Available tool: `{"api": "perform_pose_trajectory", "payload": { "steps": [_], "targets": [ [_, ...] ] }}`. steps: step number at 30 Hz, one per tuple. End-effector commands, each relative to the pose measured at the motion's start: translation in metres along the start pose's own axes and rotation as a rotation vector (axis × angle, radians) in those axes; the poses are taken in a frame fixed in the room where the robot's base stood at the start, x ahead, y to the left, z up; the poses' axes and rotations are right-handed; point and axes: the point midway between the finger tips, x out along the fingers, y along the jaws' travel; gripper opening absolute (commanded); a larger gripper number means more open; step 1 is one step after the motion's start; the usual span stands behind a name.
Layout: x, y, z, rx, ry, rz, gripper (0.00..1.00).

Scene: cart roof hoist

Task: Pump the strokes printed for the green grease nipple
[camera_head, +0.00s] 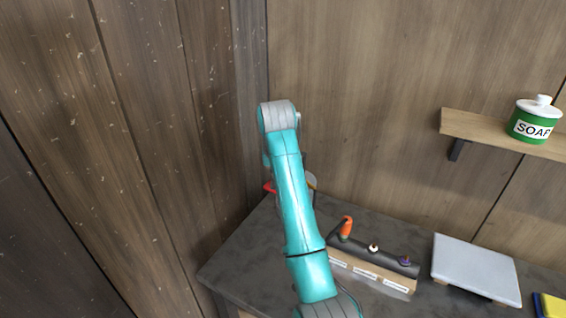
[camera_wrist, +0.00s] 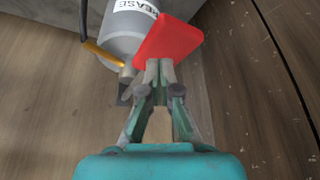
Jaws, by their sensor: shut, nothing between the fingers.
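In the wrist view my gripper (camera_wrist: 160,72) is shut and empty, its fingertips at the lower edge of a red paddle (camera_wrist: 168,40). I cannot tell whether they touch. Beside it is a grey grease canister (camera_wrist: 122,45) with a partly visible label and a yellow rod. In the head view my arm hides most of the canister and my gripper; the paddle's red tip (camera_head: 269,187) shows at left. A dark rail (camera_head: 388,258) on the bench carries an orange upright piece (camera_head: 346,228), a pale nipple (camera_head: 374,248) and a purple nipple (camera_head: 406,260). White labels (camera_head: 365,273) below are unreadable. No green nipple is visible.
Wooden walls close in behind and to the left of the dark bench (camera_head: 245,265). A shelf (camera_head: 480,130) holds a green soap pot (camera_head: 534,121).

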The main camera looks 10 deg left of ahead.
Motion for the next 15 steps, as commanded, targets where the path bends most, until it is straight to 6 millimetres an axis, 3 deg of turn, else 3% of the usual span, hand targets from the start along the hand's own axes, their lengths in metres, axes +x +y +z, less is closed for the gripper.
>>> {"api": "perform_pose_trajectory", "payload": {
  "steps": [6,15],
  "targets": [
    [0.018,0.000,0.008,0.000,-0.002,0.001,0.00],
    [0.006,0.000,0.002,0.000,0.003,0.000,0.00]
  ]
}}
